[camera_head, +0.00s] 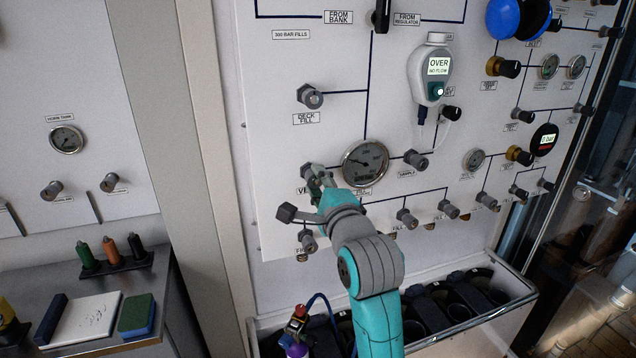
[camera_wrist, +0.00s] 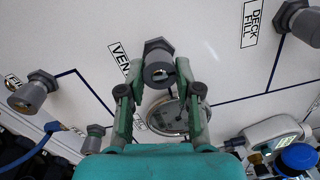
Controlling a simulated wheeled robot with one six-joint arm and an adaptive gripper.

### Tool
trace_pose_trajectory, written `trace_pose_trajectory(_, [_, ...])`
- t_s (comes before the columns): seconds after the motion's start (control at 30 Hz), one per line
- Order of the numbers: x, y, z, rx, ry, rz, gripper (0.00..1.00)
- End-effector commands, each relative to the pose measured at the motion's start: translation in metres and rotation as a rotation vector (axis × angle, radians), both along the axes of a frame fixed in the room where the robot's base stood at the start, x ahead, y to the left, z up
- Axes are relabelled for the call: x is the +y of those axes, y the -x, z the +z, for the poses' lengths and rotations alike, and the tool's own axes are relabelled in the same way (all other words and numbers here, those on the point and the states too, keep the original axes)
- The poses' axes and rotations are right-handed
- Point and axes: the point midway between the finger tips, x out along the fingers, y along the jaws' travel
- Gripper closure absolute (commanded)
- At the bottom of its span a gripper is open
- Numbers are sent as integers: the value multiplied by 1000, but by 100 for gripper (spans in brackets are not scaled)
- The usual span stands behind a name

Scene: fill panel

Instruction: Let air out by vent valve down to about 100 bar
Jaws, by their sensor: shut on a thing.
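The vent valve knob (camera_wrist: 158,68) is a grey round knob on a hex collar, beside a label that reads "VEN" as far as it shows in the wrist view. My gripper (camera_wrist: 158,80) is shut on it, one finger on each side. In the head view my gripper (camera_head: 318,178) is at the panel, left of a round dial gauge (camera_head: 365,163), and hides most of the knob. The gauge's needle points to the left; its numbers are too small to read. It also shows in the wrist view (camera_wrist: 165,117), partly hidden behind my fingers.
The deck fill knob (camera_head: 311,97) is above the vent valve. A handheld meter (camera_head: 431,70) reading "OVER NO FLOW" hangs on the panel (camera_head: 275,130) to the right. More knobs (camera_head: 408,217) line the lower panel. A rack (camera_head: 425,342) of dark holders is below.

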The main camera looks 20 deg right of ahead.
Motion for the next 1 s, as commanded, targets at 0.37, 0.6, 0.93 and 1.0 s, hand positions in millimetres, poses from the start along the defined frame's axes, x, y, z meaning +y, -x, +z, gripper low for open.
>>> trace_pose_trajectory(0.37, [0, 0, 0, 0, -34, -1, 100])
trace_pose_trajectory(0.6, [0, 0, 0, 0, -33, -1, 59])
trace_pose_trajectory(0.93, [0, 0, 0, 0, -32, 0, 41])
trace_pose_trajectory(1.0, [0, 1, 0, 0, -32, 0, 41])
